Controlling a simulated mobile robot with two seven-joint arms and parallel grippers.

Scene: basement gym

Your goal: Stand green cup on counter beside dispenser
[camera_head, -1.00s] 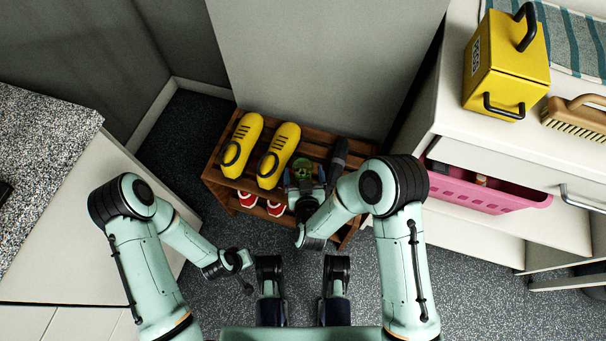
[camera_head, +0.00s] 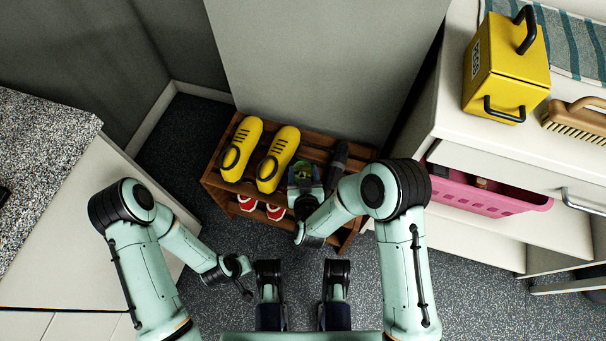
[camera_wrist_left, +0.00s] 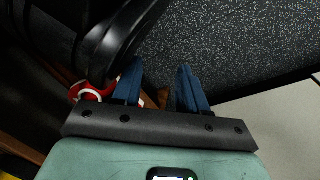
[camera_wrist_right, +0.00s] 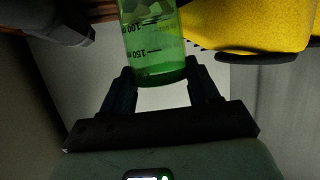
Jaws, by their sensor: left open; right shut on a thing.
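The green cup (camera_head: 303,171), clear with volume marks, is at the top of the wooden rack, right of the yellow shoes. My right gripper (camera_head: 305,184) is shut on it. In the right wrist view the cup (camera_wrist_right: 155,40) stands between the two fingers; its far end is cut off by the frame. I cannot tell whether it still touches the rack. My left gripper (camera_head: 246,287) is low over the floor, and the left wrist view shows its fingers (camera_wrist_left: 158,72) apart and empty. I cannot pick out the dispenser for sure.
A speckled counter (camera_head: 42,135) is at the left. The wooden rack (camera_head: 218,188) holds yellow shoes (camera_head: 241,150), red shoes and a dark item (camera_head: 338,160). A white cabinet (camera_head: 450,105) at right bears a yellow box (camera_head: 505,75) and brush (camera_head: 578,117); a pink basket (camera_head: 490,198) is below.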

